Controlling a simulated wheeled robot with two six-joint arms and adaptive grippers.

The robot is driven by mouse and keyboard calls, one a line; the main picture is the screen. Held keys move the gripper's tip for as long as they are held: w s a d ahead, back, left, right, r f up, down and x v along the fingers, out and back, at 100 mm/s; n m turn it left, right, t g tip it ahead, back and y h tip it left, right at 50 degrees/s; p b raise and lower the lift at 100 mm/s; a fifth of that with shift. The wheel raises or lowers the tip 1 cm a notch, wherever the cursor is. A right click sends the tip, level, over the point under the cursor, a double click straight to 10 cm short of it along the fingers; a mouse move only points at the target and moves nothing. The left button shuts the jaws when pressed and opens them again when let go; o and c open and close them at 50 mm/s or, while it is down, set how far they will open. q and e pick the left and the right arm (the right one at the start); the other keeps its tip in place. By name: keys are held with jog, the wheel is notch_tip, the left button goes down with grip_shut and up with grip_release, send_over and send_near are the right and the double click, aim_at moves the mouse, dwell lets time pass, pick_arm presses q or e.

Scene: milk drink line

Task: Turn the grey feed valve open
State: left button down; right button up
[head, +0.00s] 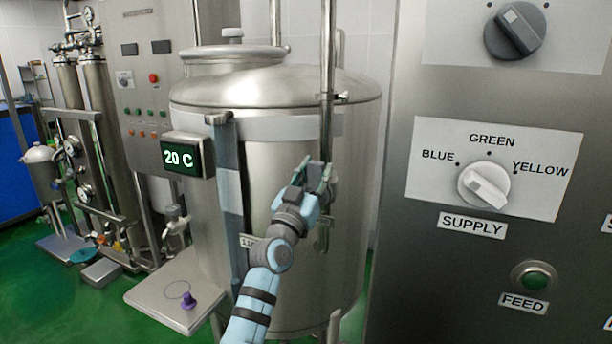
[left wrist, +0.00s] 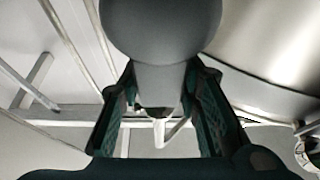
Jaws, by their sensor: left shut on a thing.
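My left gripper (head: 316,175) reaches up from below to the vertical steel pipe in front of the tank. It is shut on a grey handle, which I take to be the grey feed valve (left wrist: 160,30). In the left wrist view the handle is a smooth grey knob with a narrower stem, between the two green-padded fingers (left wrist: 160,92). In the head view the gripper hides most of the valve, so I cannot tell how far it is turned. My right gripper is not in view.
The steel tank (head: 270,95) stands behind the arm, with the vertical pipe (head: 327,70) along its front. A display (head: 187,156) reads 20 C. A steel panel at right carries the SUPPLY dial (head: 484,187) and the green FEED light (head: 534,278). A tray (head: 150,297) sits low at left.

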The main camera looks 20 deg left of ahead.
pick_arm(q)
jog(key=shift+f, duration=0.1)
jog(key=c, duration=1.2)
grip_release()
jog(key=shift+o, duration=0.2)
jog(key=v, duration=1.2)
